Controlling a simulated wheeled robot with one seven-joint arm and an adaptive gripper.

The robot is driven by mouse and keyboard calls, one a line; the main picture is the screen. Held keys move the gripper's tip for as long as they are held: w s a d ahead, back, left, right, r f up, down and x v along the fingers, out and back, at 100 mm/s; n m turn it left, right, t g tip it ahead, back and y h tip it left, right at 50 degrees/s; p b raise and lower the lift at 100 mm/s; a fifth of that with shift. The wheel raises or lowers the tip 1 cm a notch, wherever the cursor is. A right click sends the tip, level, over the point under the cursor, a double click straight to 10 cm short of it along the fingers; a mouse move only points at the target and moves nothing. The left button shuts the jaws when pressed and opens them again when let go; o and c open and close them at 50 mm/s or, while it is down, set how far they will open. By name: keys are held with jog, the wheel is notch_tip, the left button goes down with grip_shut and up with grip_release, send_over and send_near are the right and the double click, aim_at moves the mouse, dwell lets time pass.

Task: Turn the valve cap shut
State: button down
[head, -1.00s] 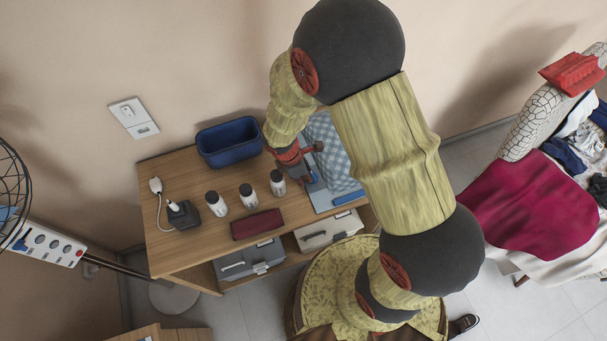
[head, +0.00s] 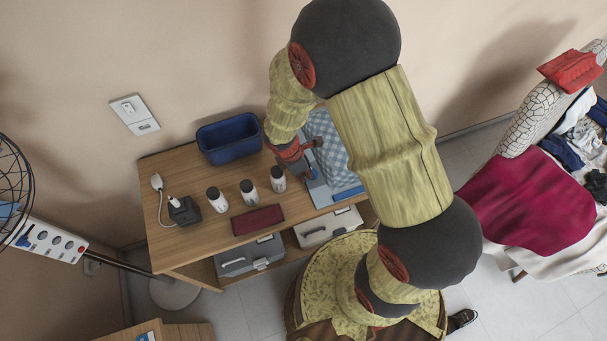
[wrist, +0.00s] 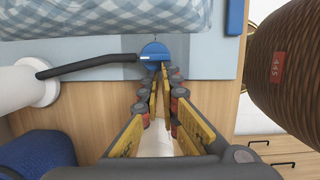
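A round blue cap (wrist: 155,52), which I take to be the valve cap, sits near the edge of a light blue-grey board (wrist: 205,62) in the wrist view. A black bar runs from a white cylinder (wrist: 28,82) to the cap, ending in a pale tip. My gripper (wrist: 160,84) points at the cap from the near side, its fingertips at or close to the cap's lower edge. The yellow-padded fingers show only a narrow gap at the tips; contact is unclear. In the head view my gripper (head: 308,160) is low over the board, and my arm hides much around it.
Blue checked fabric (head: 328,140) lies beside the gripper. A blue bin (head: 228,140) stands behind-left on the wooden desk (head: 175,250). Three white bottles with dark caps, a dark red case (head: 257,220) and a black charger block (head: 184,210) occupy the desk's left and middle.

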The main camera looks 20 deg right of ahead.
jog(key=shift+w+d, duration=0.25)
jog(key=shift+d, duration=0.05)
jog(key=shift+w+a+r, duration=0.15)
jog(key=shift+w, duration=0.15)
jog(key=shift+w+r, duration=0.1)
jog(key=shift+r, duration=0.2)
jog(key=s+v, duration=0.1)
jog(key=v, duration=1)
jog(key=shift+a, duration=0.3)
